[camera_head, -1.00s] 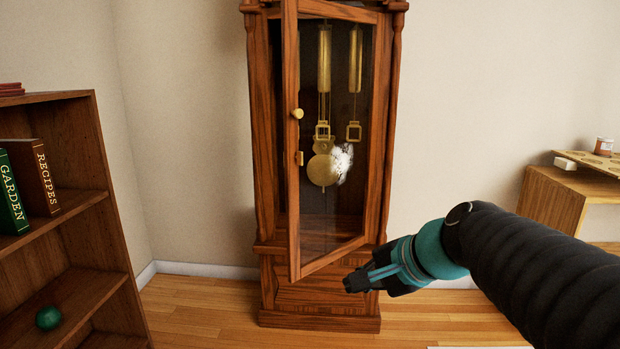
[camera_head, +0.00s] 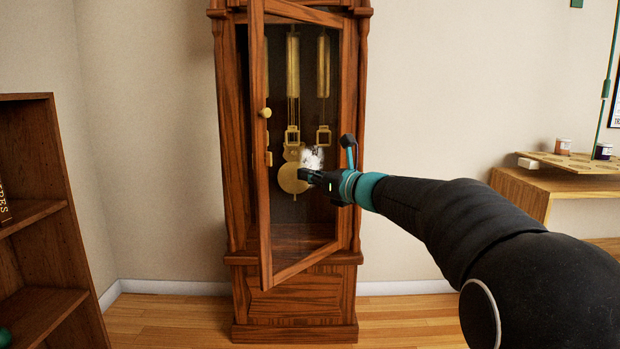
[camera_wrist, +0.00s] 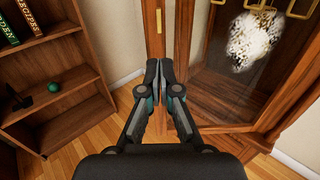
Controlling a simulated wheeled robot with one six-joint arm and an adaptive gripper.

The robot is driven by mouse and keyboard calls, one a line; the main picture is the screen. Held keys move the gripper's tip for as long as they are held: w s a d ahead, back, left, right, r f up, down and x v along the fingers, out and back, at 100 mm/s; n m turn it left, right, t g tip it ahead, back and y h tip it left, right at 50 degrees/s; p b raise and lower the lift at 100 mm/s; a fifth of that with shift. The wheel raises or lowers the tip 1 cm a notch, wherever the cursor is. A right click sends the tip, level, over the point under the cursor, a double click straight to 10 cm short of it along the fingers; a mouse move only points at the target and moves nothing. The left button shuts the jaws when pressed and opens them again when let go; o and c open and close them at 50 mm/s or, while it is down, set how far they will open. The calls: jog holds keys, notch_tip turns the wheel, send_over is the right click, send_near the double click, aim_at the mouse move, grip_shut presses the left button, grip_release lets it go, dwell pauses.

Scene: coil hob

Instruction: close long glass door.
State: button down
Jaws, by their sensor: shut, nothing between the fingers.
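The long glass door (camera_head: 263,200) of the wooden clock case stands ajar, hinged on its right, with its left edge swung out toward me. A round brass knob (camera_head: 265,113) sits on its left frame. My gripper (camera_head: 304,175) is shut and empty, in front of the glass at pendulum height, right of the door's left frame. In the wrist view my shut fingertips (camera_wrist: 158,66) appear over the door's wooden frame (camera_wrist: 153,25). I cannot tell whether they touch the door. A white speckled patch (camera_wrist: 254,38) shows on the glass.
The clock case (camera_head: 228,150) stands against the wall, with brass weights and a pendulum (camera_head: 290,178) behind the glass. A wooden bookshelf (camera_head: 45,215) is at the left, and a low wooden shelf unit (camera_head: 520,192) at the right. The floor between is clear.

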jog(key=x, duration=1)
jog(key=shift+w+a, duration=0.1)
jog(key=shift+w, duration=0.05)
